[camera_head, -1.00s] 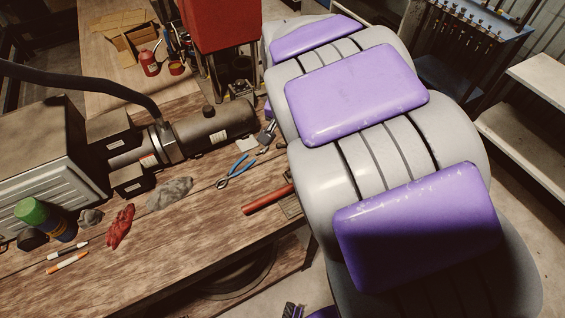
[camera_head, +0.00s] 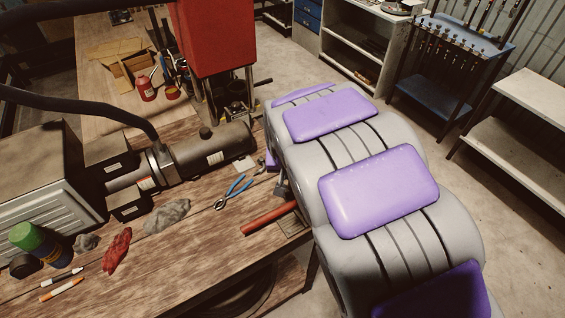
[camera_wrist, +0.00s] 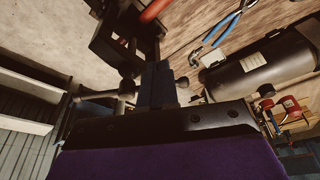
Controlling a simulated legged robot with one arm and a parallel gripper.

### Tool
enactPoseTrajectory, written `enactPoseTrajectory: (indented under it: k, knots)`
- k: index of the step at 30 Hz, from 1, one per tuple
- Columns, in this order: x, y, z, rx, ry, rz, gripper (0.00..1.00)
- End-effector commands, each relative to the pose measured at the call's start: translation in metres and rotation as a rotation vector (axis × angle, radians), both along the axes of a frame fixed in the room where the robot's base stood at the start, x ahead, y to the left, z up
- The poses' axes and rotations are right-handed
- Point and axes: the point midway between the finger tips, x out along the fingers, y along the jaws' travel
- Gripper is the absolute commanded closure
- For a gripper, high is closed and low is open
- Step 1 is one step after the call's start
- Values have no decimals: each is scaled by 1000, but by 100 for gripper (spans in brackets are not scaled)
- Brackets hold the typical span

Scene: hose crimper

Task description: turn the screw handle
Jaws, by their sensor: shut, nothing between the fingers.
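My gripper (camera_wrist: 157,75) shows in the wrist view as dark, closed fingers beyond a black bracket and purple cover. Nothing shows between the fingers. Behind them lies a dark metal fixture (camera_wrist: 122,42) at the bench edge. A bar with rounded ends, possibly the screw handle (camera_wrist: 126,88), shows beside the fingers, partly hidden by them. I cannot tell whether they touch it. In the head view my grey arm with purple pads covers much of this area, and the gripper is mostly hidden behind it.
On the wooden bench (camera_head: 190,255) lie blue pliers (camera_head: 233,192), a red bar (camera_head: 268,217), a red rag (camera_head: 117,250) and a dark cylindrical machine (camera_head: 212,150). A red press (camera_head: 212,40) stands behind. A blue rack (camera_head: 450,60) and pale shelves (camera_head: 530,120) stand right, with open floor before them.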

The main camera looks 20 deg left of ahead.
Motion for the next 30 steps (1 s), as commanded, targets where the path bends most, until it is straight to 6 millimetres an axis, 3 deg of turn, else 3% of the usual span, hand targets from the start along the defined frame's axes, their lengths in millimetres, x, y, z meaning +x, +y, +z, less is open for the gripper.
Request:
enactPoseTrajectory:
  k: [10, 30]
  knots:
    - [36, 17, -12, -3, -2, -1, 100]
    - [41, 14, -12, -1, -3, -51, 100]
